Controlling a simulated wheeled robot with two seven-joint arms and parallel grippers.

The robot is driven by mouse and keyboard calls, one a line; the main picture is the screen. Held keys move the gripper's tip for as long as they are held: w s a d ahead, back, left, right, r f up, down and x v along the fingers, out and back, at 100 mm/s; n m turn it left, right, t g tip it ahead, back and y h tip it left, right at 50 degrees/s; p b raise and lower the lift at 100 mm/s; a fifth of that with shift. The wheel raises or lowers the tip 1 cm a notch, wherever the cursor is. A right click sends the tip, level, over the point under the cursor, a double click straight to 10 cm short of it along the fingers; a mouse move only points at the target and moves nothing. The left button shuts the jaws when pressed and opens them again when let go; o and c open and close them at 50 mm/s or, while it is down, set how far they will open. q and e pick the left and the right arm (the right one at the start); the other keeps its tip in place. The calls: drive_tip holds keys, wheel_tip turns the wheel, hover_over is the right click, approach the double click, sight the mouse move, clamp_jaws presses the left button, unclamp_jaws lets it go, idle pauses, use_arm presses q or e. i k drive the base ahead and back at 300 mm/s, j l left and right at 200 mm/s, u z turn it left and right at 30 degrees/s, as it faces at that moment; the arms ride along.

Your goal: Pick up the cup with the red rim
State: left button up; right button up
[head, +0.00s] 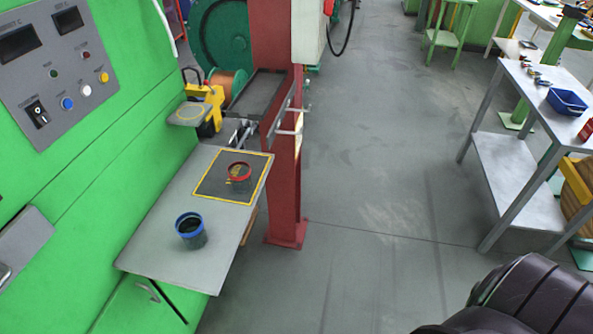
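The cup with the red rim (239,176) stands upright on a dark mat with a yellow border (213,190), towards the far end of a grey shelf. Its lower part blends with the mat. A second cup with a blue rim (191,232) stands upright on the bare shelf, nearer and to the left. The two cups are apart. Neither of my grippers shows in the head view. A dark rounded part at the bottom right looks like part of my own arm.
The grey shelf (165,260) juts from a green machine panel (120,160) with buttons. A red post (283,215) stands just right of the shelf. A grey workbench (515,150) with a blue bin (566,102) is at right. The floor between is clear.

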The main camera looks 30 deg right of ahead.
sight(238, 172)
drive_tip(key=z, duration=0.55)
drive_tip(key=i+l+u, duration=0.2)
drive_tip(key=i+u, duration=0.25)
drive_tip(key=i+l+u, duration=0.4)
drive_tip(key=i+j, duration=0.05)
